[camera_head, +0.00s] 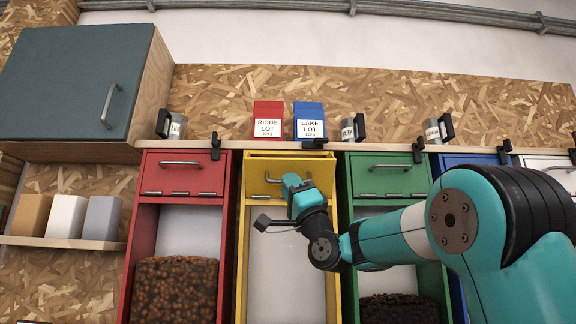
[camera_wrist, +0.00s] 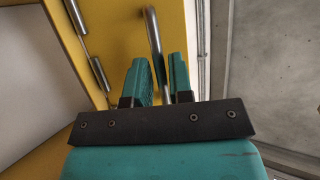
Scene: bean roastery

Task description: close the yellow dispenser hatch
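The yellow dispenser (camera_head: 242,262) stands between the red and green ones in the head view. Its yellow hatch (camera_head: 258,188) is at the top and seems tilted out at its upper edge, with a gap above it; the exact angle is unclear. A metal bar handle (camera_head: 271,180) is on the hatch front, partly hidden by my gripper (camera_head: 292,181). In the wrist view the handle (camera_wrist: 152,30) runs between the two teal fingers of my gripper (camera_wrist: 159,68). The fingers are apart, with a gap visible beside the bar. Firm contact cannot be seen.
The red hatch (camera_head: 180,180) and green hatch (camera_head: 388,172) lie flat in their dispensers. A shelf (camera_head: 235,145) above carries a red box (camera_head: 267,112), a blue box (camera_head: 309,114) and metal mugs (camera_head: 347,129). A teal cabinet (camera_head: 75,80) hangs at the upper left.

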